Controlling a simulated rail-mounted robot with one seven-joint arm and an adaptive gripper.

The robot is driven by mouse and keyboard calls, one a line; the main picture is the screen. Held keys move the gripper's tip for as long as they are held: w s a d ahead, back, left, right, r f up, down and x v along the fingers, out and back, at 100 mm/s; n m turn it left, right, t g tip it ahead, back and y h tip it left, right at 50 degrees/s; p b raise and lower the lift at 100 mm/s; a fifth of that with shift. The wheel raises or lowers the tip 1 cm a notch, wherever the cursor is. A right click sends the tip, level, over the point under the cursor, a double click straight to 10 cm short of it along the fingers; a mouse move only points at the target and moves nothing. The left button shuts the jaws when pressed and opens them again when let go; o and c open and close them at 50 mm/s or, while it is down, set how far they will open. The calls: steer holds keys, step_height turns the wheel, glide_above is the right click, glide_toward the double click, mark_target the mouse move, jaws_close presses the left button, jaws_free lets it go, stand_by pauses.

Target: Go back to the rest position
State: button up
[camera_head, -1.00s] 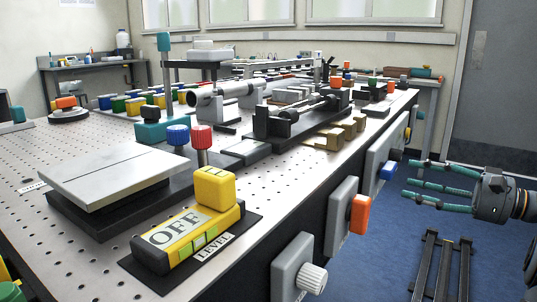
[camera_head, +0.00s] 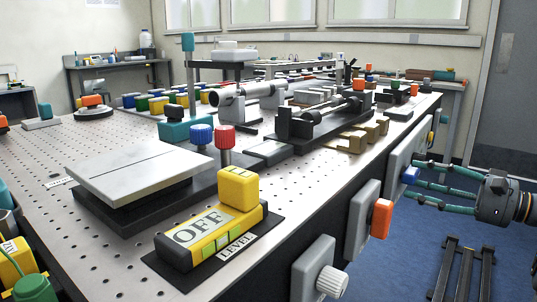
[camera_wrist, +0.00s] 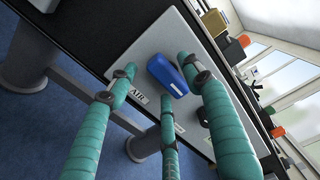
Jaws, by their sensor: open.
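My gripper (camera_head: 428,185) is at the right in the head view, off the table's right side, with its green-wrapped fingers spread and pointing left. Nothing is between them. In the wrist view its fingers (camera_wrist: 158,105) are apart around the line of sight to a blue lever (camera_wrist: 167,75) on a grey panel labelled AIR. The fingers look close to that lever, but I cannot tell whether any touches it. In the head view the blue lever (camera_head: 410,175) shows just left of the fingertips.
The perforated table (camera_head: 110,250) carries a yellow OFF/LEVEL block (camera_head: 210,235), a flat plate (camera_head: 140,175) and a pipe rig (camera_head: 320,120). An orange knob (camera_head: 381,218) and a white knob (camera_head: 331,281) stick out from its side.

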steer(key=v, duration=1.1)
steer(key=shift+m, duration=0.4)
steer(key=x, duration=0.4)
steer(key=p+x, duration=0.1)
steer(key=x, duration=0.3)
steer(key=r+p+x, duration=0.1)
steer(key=x, duration=0.3)
steer(key=m+p, duration=0.2)
steer(key=p, duration=0.1)
steer(key=shift+s+r, duration=0.1)
steer(key=m+p, duration=0.2)
steer(key=p, duration=0.1)
steer(key=m+p, duration=0.2)
steer(key=p, duration=0.1)
steer(key=m+p, duration=0.2)
steer(key=p, duration=0.1)
steer(key=shift+r+m+p, duration=0.3)
steer(key=m+p, duration=0.3)
steer(key=p, duration=0.1)
steer(key=shift+r+m+p, duration=0.1)
steer(key=shift+m+p, duration=0.2)
steer(key=shift+p, duration=0.05)
steer(key=shift+f+m+p, duration=0.25)
steer(key=shift+m+p, duration=0.4)
steer(key=shift+m, duration=0.25)
